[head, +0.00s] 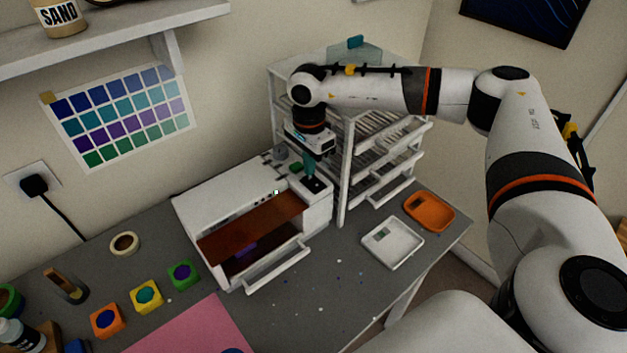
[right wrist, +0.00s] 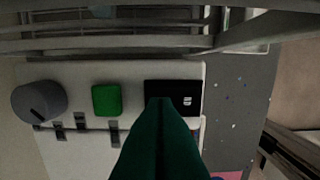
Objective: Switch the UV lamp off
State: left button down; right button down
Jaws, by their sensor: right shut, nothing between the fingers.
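The UV lamp is a white box (head: 215,200) on the grey table, with an amber front panel (head: 255,228) and a handle bar in front. Something purple (head: 245,246) shows dimly inside; I cannot tell if it is glow or an object. The top right of the box carries a grey knob (right wrist: 38,101), a green button (right wrist: 106,100) and a black switch plate (right wrist: 186,92) with a small white mark. My right gripper (head: 312,182) points down at the black plate, fingers shut and empty. In the right wrist view its green fingertips (right wrist: 160,104) overlap the plate; contact is unclear. My left gripper is out of view.
A white rack (head: 343,190) with wire shelves stands close behind and right of the lamp. Tape (head: 124,243), small colour pots and a pink mat (head: 190,330) lie left and in front.

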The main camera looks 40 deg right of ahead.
jog(key=shift+f+b, duration=0.5)
jog(key=shift+f, duration=0.2)
jog(key=shift+r, duration=0.1)
jog(key=shift+r+p, duration=2.05)
jog(key=shift+r, duration=1.45)
jog(key=shift+f, duration=0.1)
